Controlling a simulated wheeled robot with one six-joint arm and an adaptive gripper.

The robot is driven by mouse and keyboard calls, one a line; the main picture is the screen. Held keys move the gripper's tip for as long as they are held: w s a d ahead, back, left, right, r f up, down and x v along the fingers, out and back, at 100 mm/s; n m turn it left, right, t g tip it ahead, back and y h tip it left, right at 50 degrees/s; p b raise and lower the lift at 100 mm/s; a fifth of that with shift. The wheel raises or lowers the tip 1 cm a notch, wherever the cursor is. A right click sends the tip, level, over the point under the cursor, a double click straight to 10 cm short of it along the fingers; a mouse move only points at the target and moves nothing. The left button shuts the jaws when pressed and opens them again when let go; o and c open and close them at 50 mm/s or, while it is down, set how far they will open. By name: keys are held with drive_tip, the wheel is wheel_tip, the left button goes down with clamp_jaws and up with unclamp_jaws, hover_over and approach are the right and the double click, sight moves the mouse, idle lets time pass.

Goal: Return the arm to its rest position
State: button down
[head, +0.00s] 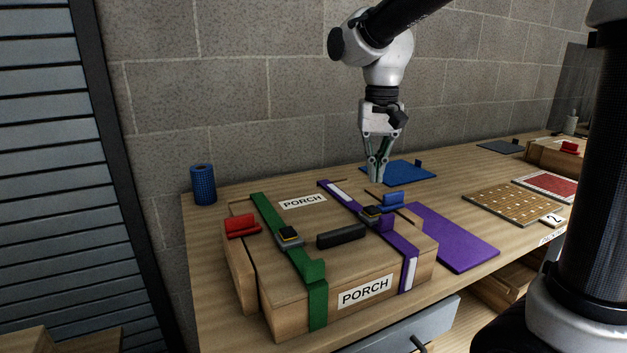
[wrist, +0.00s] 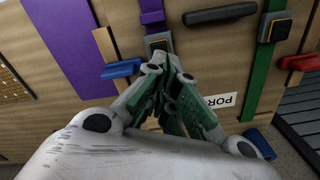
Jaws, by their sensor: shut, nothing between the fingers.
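My gripper (head: 376,178) hangs pointing down above the bench, behind the wooden box marked PORCH (head: 330,250). Its fingers are shut with nothing between them. In the wrist view my gripper (wrist: 172,128) points toward the box top, with the purple strap's buckle (wrist: 158,42) just beyond the fingertips. In the head view my arm reaches in from the top right, bent at the elbow above the gripper. Whether the fingertips touch anything is hard to tell, but they appear clear of the box.
The box carries a green strap (head: 268,222), a purple strap (head: 343,200), a black handle (head: 341,235) and red (head: 242,225) and blue (head: 393,199) clips. A blue cylinder (head: 203,185), purple mat (head: 452,240) and blue mat (head: 412,172) lie around it. A wall stands behind.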

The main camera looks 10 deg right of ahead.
drive_tip(key=shift+f+n, duration=0.4)
drive_tip(key=shift+n, duration=0.1)
drive_tip(key=shift+s+d+f+n, duration=0.25)
drive_tip(key=shift+s+f+n, duration=0.15)
drive_tip(key=shift+s+f, duration=0.1)
drive_tip(key=shift+s+d+f+n, duration=0.2)
drive_tip(key=shift+s+f+n, duration=0.2)
drive_tip(key=shift+s, duration=0.1)
drive_tip(key=s+d+r+t, duration=0.1)
drive_tip(key=s+d+t, duration=0.3)
drive_tip(key=s+d, duration=1)
drive_tip(key=s, duration=0.3)
drive_tip(key=shift+r+m, duration=0.3)
drive_tip(key=shift+r, duration=0.05)
